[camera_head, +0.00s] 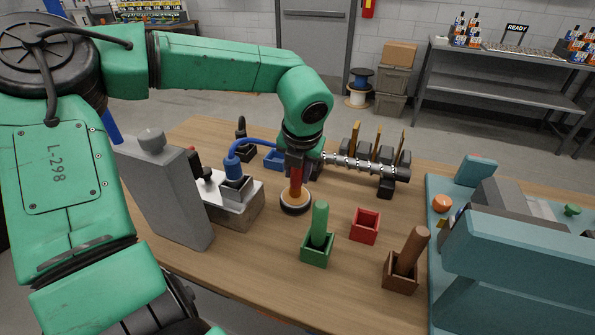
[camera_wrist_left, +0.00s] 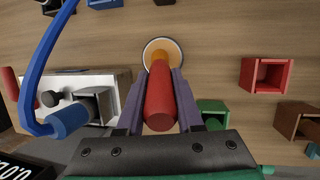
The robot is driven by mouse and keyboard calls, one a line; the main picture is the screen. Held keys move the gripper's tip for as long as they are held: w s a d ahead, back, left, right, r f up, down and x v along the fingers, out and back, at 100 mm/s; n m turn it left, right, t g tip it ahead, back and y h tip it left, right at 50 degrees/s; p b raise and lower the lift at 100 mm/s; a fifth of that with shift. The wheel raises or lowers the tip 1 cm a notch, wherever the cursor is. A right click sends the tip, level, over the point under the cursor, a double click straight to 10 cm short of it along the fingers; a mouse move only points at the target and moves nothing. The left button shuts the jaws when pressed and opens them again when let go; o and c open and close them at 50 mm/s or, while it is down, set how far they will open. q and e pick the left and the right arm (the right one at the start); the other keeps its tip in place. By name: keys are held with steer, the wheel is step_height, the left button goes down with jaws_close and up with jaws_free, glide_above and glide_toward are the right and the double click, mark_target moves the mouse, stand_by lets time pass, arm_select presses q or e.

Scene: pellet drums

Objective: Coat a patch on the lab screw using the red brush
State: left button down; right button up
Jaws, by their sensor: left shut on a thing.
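My left gripper (camera_head: 298,168) is shut on the red brush (camera_head: 296,186), whose red handle (camera_wrist_left: 160,97) fills the middle of the left wrist view. The brush points down at a round dish (camera_head: 295,207) with a dark rim and a pale orange inside; the dish also shows in the wrist view (camera_wrist_left: 163,45). The bristles are hidden, so I cannot tell whether they touch the contents. The silver lab screw (camera_head: 352,163) lies across black supports just right of my gripper, its left end partly behind the gripper. My right gripper is not in view.
An empty red holder (camera_head: 365,226) stands near a green brush (camera_head: 319,222) and a brown brush (camera_head: 411,248), each upright in its holder. A blue-hosed nozzle (camera_head: 233,167) sits in a box at left, beside a grey panel (camera_head: 165,190). A teal machine (camera_head: 515,260) occupies the right.

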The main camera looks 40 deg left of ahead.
arm_select(q)
steer(key=shift+r+p, duration=1.65)
steer(key=shift+r, duration=1.85)
steer(key=shift+f, duration=0.1)
